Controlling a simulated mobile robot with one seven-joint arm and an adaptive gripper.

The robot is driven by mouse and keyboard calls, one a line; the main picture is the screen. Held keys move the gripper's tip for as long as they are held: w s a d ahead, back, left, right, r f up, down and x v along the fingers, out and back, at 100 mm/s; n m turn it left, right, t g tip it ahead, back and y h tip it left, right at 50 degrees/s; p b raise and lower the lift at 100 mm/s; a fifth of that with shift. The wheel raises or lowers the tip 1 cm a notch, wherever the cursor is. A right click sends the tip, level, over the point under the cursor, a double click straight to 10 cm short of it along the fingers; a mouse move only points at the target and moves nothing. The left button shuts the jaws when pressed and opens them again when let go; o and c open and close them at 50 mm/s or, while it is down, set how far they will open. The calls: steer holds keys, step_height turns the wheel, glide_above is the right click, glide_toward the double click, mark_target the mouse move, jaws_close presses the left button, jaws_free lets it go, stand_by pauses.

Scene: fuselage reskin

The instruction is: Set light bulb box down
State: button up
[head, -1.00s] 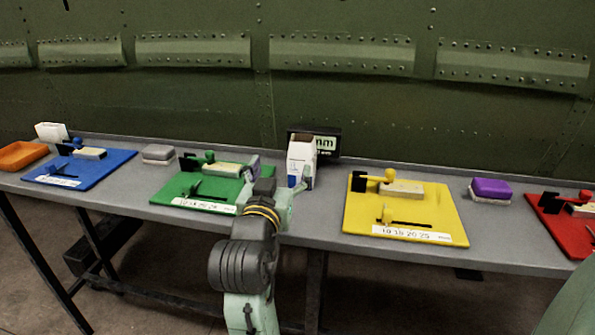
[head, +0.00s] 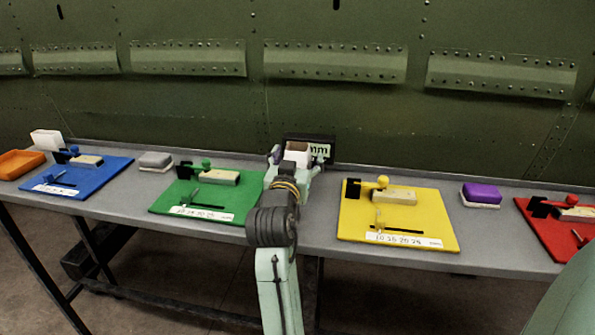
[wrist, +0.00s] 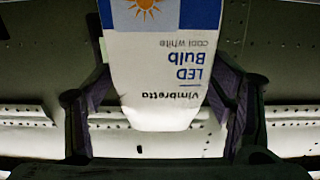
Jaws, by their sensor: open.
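In the wrist view the box (wrist: 165,75) is white and blue with "LED Bulb" print, appearing upside down. My gripper (wrist: 160,100) is open there, with one purple-lined finger on each side of the box. The box lies between the fingers. Whether either finger touches it is hard to tell. The box's base is hidden in the head view.
A green board (head: 208,210) is left of my gripper and a yellow board (head: 398,228) right of it. A purple block (head: 482,192) and a grey block (head: 156,160) lie farther out.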

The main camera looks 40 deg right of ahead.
mark_target(297, 144)
steer(key=shift+c, duration=0.4)
steer(key=c, duration=1.3)
steer(key=shift+o, duration=0.2)
steer(key=shift+r, duration=0.4)
step_height(297, 144, up, 3)
steer(key=shift+f+b, duration=0.1)
steer(key=shift+b, duration=0.4)
steer(key=s+a+r+b, duration=0.1)
steer(key=s+a+b, duration=0.1)
steer(key=s, duration=1.3)
steer(key=shift+s+a+r, duration=0.15)
steer(key=shift+s+a, duration=0.2)
steer(key=shift+s, duration=0.05)
